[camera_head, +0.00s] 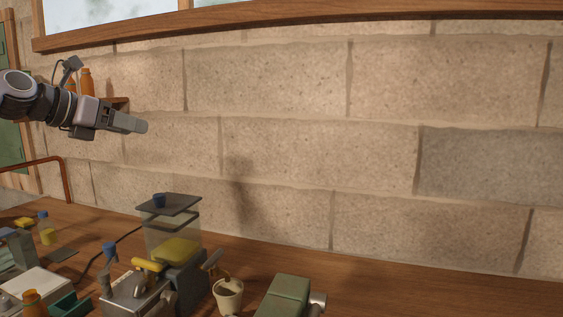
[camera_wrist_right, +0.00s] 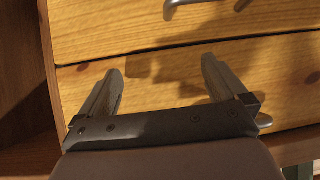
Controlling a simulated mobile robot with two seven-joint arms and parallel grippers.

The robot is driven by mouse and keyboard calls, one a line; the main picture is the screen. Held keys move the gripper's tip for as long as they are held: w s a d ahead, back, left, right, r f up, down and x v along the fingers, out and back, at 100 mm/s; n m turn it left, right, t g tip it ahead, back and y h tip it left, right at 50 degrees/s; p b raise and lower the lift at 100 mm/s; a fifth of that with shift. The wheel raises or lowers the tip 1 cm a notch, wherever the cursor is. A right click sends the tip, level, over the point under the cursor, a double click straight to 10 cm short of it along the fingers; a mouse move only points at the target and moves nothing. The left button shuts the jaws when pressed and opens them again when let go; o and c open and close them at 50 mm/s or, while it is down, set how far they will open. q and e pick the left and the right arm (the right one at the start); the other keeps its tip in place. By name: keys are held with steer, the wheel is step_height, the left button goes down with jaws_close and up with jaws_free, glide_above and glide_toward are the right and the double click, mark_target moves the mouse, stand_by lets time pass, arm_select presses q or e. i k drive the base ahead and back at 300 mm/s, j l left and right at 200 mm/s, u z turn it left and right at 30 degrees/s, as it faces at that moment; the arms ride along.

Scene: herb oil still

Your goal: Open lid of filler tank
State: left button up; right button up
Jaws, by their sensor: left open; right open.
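The filler tank (camera_head: 160,236) is a clear box with yellow contents, standing on the wooden counter at the lower middle-left of the head view. Its dark flat lid (camera_head: 180,203) with a blue knob lies across the top; I cannot tell whether it sits tight on the rim. My left gripper (camera_head: 141,127) is up in front of the wall, above and left of the tank, apart from it and empty. My right gripper (camera_wrist_right: 162,66) shows only in the right wrist view, its two fingers spread with nothing between them, in front of wooden drawer fronts (camera_wrist_right: 150,40).
A white cup (camera_head: 228,297) and a green box-shaped machine (camera_head: 284,294) stand right of the tank. A metal device with a yellow handle (camera_head: 148,265) is close in front. Orange bottles (camera_head: 86,82) stand on a wall shelf behind my left arm.

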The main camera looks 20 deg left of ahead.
mark_target(167, 203)
steer(key=k+j, duration=0.15)
steer(key=k, duration=0.35)
steer(key=k+j, duration=0.1)
steer(key=k, duration=0.4)
